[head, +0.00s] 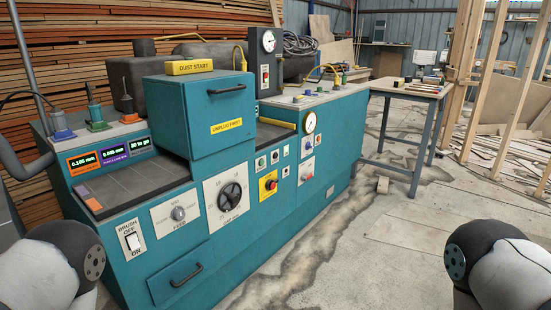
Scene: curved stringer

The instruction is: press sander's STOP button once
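The sander (130,270) is a long teal machine across the left and middle of the head view. Its front carries a yellow plate with a red round button (270,185). Small white plates with buttons sit above and beside it: one with a green button (261,163), one beside it (275,157), and one with a red button (285,172). Their labels are too small to read, so I cannot tell which is STOP. Only rounded grey links of my arms show at the bottom corners. Neither gripper is in view.
Left of the buttons are a black dial (229,197), a grey knob (178,214) and a brush switch (132,240). A teal box (205,115) labelled "UNPLUG FIRST" rises on top. A side table (410,88) stands at the back right. The concrete floor before the machine is mostly clear.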

